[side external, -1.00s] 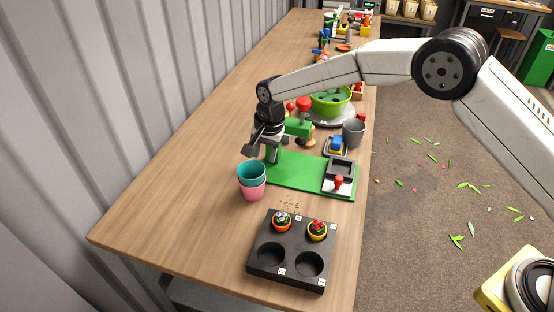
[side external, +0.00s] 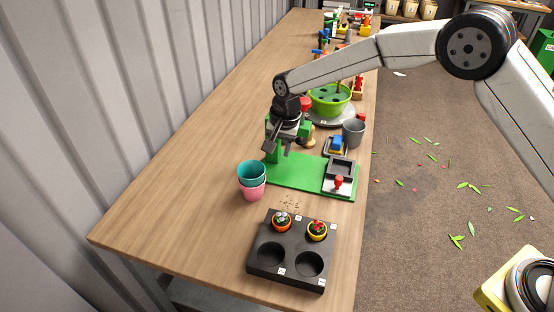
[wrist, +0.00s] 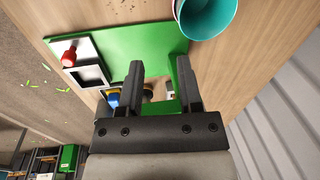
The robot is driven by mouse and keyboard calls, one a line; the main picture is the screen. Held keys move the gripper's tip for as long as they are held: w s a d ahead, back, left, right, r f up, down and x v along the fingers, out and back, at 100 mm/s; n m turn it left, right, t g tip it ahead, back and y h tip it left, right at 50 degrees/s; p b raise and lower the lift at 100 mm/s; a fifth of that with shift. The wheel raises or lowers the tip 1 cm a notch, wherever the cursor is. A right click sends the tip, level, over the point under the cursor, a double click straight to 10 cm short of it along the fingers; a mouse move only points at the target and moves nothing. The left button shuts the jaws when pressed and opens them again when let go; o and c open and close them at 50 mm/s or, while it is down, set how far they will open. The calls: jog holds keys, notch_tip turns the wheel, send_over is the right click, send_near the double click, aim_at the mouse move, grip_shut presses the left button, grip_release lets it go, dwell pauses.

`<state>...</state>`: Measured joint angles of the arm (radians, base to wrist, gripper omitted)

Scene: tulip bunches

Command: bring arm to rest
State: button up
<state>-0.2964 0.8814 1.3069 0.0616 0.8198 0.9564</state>
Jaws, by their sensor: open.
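My gripper (side external: 278,150) is open and empty in the side view, above the back left part of a green board (side external: 300,172). In the wrist view the two dark fingers of my gripper (wrist: 160,85) stand apart with nothing between them. The green board (wrist: 130,40) lies beyond and below them. A green upright stands at the board's back, partly hidden by my gripper in the side view.
Teal and pink cups (side external: 251,180) are stacked left of the board. A dark four-hole tray (side external: 270,278) stands in front. A green bowl (side external: 328,101) and a grey cup (side external: 353,132) stand behind. Bare table lies to the left.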

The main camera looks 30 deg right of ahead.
jog(key=s+d+r+n, duration=0.4)
jog(key=s+d+r, duration=0.1)
jog(key=s+d, duration=0.7)
jog(key=s+d+n, duration=0.2)
jog(key=s+d, duration=0.1)
jog(key=s, duration=0.4)
jog(key=s+d+n+t+h, duration=0.1)
jog(key=s+d+n, duration=0.1)
jog(key=s, duration=0.6)
jog(key=shift+s+d+f, duration=0.2)
jog(key=shift+d+f, duration=0.1)
jog(key=shift+d, duration=0.1)
